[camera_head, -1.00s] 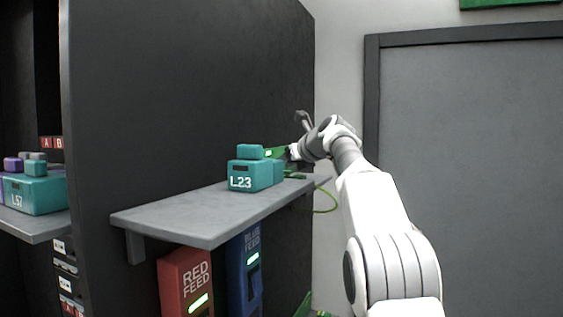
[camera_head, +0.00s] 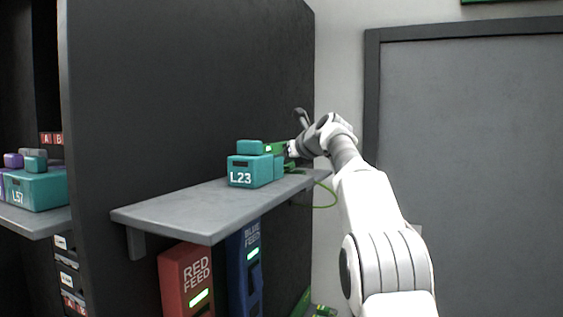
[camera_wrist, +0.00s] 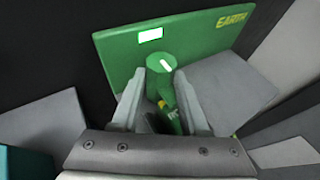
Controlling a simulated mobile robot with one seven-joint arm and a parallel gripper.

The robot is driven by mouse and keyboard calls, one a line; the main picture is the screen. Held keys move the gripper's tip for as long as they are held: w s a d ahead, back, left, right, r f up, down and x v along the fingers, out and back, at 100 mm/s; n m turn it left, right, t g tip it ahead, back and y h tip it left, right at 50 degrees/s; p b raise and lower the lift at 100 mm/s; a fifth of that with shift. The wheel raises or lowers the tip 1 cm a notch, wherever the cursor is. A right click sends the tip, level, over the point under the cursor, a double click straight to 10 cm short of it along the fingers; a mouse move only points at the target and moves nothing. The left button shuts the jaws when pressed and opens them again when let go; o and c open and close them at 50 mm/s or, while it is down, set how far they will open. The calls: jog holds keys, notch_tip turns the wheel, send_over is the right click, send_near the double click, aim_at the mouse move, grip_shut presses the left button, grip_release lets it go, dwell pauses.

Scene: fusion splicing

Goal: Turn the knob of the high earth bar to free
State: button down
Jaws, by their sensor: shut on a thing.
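The high earth bar is a green plate marked EARTH (camera_wrist: 205,45) in the wrist view. It has a small bright window (camera_wrist: 150,35), with no readable word on it. Its knob (camera_wrist: 160,63) is a green cylinder with a white pointer line, tilted toward the upper left and lower right. My gripper (camera_wrist: 165,75) is shut on the knob, one finger on each side. In the head view a strip of the green bar (camera_head: 274,148) shows behind the teal boxes. My gripper (camera_head: 291,149) is at its right end, and the knob is hidden there.
A grey shelf (camera_head: 165,217) carries a teal box marked L23 (camera_head: 250,172), close to my gripper. A green cable (camera_head: 333,196) loops below the shelf end. RED FEED (camera_head: 187,280) and BLUE FEED (camera_head: 245,280) units sit underneath. A grey door (camera_head: 470,150) is at the right.

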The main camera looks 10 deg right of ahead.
jog(key=shift+r+n+g+y, duration=0.1)
jog(key=shift+n+g+y, duration=0.2)
jog(key=shift+n+y, duration=0.35)
jog(key=c, duration=0.7)
grip_release()
jog(key=shift+s+d, duration=0.1)
jog(key=shift+d, duration=0.05)
jog(key=shift+s+d+b, duration=0.2)
jog(key=shift+s+b, duration=0.1)
jog(key=shift+b, duration=0.1)
jog(key=b+v, duration=0.3)
jog(key=v, duration=1.3)
jog(key=shift+s+d+r+b, duration=0.1)
jog(key=shift+s+d+b, duration=0.1)
jog(key=shift+b, duration=0.1)
jog(key=shift+w, duration=0.1)
